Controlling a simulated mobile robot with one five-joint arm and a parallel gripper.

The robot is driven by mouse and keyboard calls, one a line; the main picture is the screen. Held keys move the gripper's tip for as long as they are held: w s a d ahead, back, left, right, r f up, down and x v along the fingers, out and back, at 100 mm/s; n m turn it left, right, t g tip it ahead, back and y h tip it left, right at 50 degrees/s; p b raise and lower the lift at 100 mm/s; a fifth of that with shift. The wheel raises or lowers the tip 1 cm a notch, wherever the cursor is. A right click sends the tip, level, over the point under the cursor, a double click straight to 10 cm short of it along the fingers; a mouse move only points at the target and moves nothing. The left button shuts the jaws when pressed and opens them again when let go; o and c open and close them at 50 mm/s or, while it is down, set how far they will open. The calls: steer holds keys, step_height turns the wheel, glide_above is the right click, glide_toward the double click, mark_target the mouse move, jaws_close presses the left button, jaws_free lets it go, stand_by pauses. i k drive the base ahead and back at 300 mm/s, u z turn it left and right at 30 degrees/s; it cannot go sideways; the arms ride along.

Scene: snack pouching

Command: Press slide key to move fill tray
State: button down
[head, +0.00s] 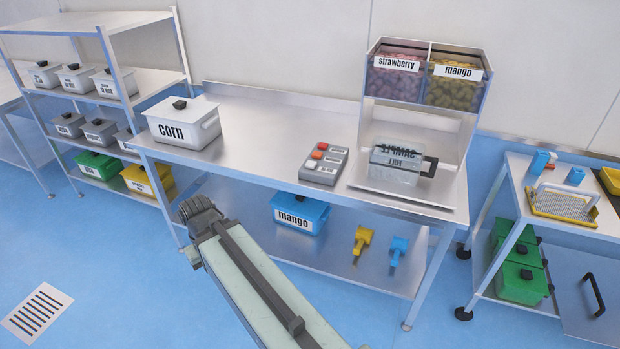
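A grey key box (320,165) lies on the steel bench, with a few small keys and white labels. Two keys, a far one (322,146) and a near one (317,155), are orange-red. The label text is too small to read, so I cannot tell which is the slide key. A flat steel tray (405,197) lies under the dispenser to the right of the box. A clear container (395,178) with upside-down lettering and a black handle stands on it. My gripper (198,209) is low in front of the bench, apart from the box; its fingers are not clear.
A white corn bin (182,124) stands on the bench's left. The dispenser holds strawberry (396,78) and mango (455,85) bins. A blue mango bin (300,213) and yellow and blue tools lie on the lower shelf. The bench between corn bin and key box is clear.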

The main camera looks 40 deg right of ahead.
mark_target(311, 165)
steer(key=u, duration=5.65)
steer(key=k, duration=0.9)
steer(key=z, duration=5.75)
